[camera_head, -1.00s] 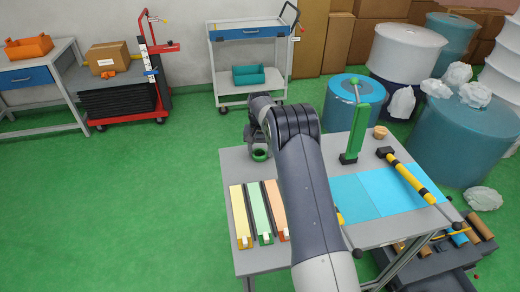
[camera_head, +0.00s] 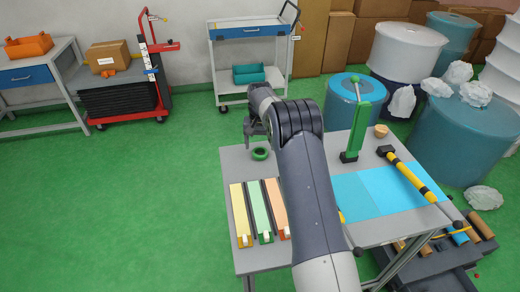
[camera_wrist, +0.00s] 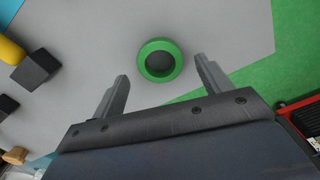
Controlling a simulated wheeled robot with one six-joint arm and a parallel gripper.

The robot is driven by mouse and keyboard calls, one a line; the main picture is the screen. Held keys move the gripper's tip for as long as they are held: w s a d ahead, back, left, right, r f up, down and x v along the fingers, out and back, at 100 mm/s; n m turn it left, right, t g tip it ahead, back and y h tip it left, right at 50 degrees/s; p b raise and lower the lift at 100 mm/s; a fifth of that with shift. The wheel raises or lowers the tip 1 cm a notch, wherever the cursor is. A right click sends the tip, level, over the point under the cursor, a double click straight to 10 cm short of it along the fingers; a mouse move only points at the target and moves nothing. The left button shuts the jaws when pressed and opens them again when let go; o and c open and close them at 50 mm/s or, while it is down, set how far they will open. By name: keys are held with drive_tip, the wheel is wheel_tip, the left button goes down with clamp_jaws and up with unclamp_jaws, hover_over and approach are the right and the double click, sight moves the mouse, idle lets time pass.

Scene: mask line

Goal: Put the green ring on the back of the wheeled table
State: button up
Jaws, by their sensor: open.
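The green ring (camera_head: 260,158) lies flat near the far left corner of the grey work table (camera_head: 236,170). In the wrist view the green ring (camera_wrist: 160,43) is whole, just beyond and between my fingertips. My gripper (camera_head: 256,137) is open and empty, apart from the ring and above it; its two fingers also show in the wrist view (camera_wrist: 162,72). A wheeled table (camera_head: 250,88) with a blue drawer and a push handle stands by the back wall. A teal bin (camera_head: 248,78) sits on its lower shelf.
Yellow, green and orange strips (camera_head: 260,212) lie on the work table's left side. A green upright tool (camera_head: 357,135), a yellow-black bar (camera_head: 410,176) and blue sheets (camera_head: 382,194) occupy its right. A red trolley (camera_head: 163,75) stands back left. The green floor between is clear.

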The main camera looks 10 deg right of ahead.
wheel_tip(320, 180, up, 9)
drive_tip(key=shift+r+b, duration=0.2)
drive_tip(key=shift+b, duration=0.2)
